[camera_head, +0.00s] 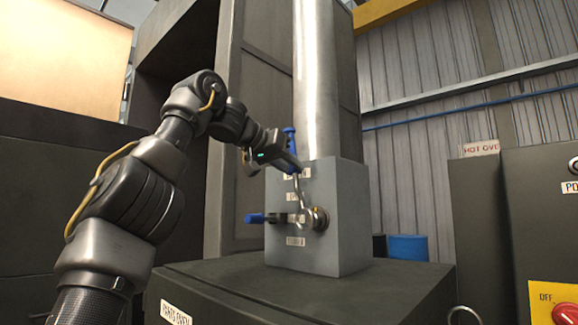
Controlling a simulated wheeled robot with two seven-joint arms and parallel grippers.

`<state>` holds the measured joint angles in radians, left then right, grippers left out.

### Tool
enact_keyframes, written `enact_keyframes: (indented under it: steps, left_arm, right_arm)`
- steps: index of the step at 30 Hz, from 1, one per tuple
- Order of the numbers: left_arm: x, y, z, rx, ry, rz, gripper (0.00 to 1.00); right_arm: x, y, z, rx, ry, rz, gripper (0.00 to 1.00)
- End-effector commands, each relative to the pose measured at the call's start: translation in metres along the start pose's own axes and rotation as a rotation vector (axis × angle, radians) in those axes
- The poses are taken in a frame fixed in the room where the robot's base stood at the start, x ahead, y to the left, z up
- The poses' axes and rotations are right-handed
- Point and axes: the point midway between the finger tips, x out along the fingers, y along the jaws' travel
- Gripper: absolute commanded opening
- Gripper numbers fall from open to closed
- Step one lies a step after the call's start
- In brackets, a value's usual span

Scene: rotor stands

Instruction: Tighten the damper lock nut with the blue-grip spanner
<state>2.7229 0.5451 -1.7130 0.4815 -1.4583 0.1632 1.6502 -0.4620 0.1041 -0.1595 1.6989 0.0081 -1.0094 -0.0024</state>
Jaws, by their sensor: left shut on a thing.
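The blue-grip spanner (290,139) stands nearly upright in front of the grey damper box (343,205). My left gripper (293,164) is shut on it, with the blue grip showing above the fingers and the steel shank running down below them. The spanner's lower end is at or very close to the round metal lock nut (319,218) on the box front; I cannot tell whether it is seated on it. A lever with a blue end (256,218) points left from beside the nut. My right gripper is not in view.
A shiny vertical duct (314,80) rises from the box, which stands on a dark oven top (205,280) labelled as parts oven. A dark cabinet (185,110) stands behind my left arm. A panel with a red switch (566,314) is at the right.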

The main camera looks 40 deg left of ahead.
Motion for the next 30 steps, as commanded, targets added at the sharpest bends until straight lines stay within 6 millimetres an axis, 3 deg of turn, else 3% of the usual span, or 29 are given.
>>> enact_keyframes:
  steps: [30]
  left_arm:
    - [0.010, 0.000, -0.005, 0.000, 0.002, 0.001, 0.00]
  right_arm:
    - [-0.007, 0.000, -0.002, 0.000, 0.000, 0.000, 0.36]
